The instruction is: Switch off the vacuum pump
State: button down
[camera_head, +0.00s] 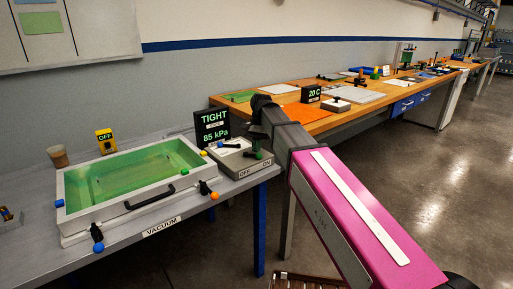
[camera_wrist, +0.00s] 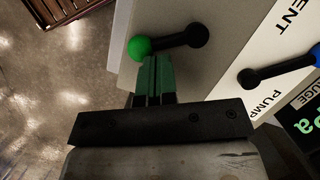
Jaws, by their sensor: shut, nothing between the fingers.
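The pump box (camera_head: 228,161) is a pale grey box with OFF and ON labels on its front edge, at the near end of the bench in the head view. In the wrist view its black lever (camera_wrist: 170,41) has a green knob (camera_wrist: 139,47) on the left end and a black ball on the right. My gripper (camera_wrist: 153,62) is shut and empty, its green fingertips right beside the lever near the green knob. I cannot tell whether they touch it. In the head view my gripper hangs over the box and partly hides the lever.
A second black lever (camera_wrist: 272,74) with a blue knob lies right of the gripper, near the PUMP label. A dark display (camera_head: 214,125) reads TIGHT, 85 kPa. The green-lined tray (camera_head: 165,210) with valve handles stands to the left. Open floor (camera_head: 440,190) lies right.

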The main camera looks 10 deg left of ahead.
aim_at(249, 162)
jog(key=shift+s+d+m+y, duration=0.1)
jog(key=shift+s+m+y, duration=0.05)
jog(key=shift+m, duration=0.4)
jog(key=shift+s+m+y, duration=0.1)
jog(key=shift+m+y, duration=0.05)
jog(key=shift+m, duration=0.4)
jog(key=shift+s, duration=0.1)
jog(key=shift+s+d+m+t+y, duration=0.15)
jog(key=shift+s+m+t+y, duration=0.25)
jog(key=shift+m, duration=0.9)
jog(key=s+m, duration=0.1)
jog(key=m, duration=0.1)
jog(key=shift+s+m, duration=0.15)
jog(key=shift+m, duration=0.15)
jog(key=shift+s+m+t+y, duration=0.3)
jog(key=shift+m+y, duration=0.1)
jog(key=shift+m, duration=0.5)
jog(key=shift+s+a+m, duration=0.25)
jog(key=shift+s+m, duration=0.15)
jog(key=shift+s+a+m+t, duration=0.3)
jog(key=shift+s+m+t, duration=0.1)
jog(key=shift+m, duration=0.7)
jog(key=shift+s+a+f, duration=0.1)
jog(key=shift+s, duration=0.15)
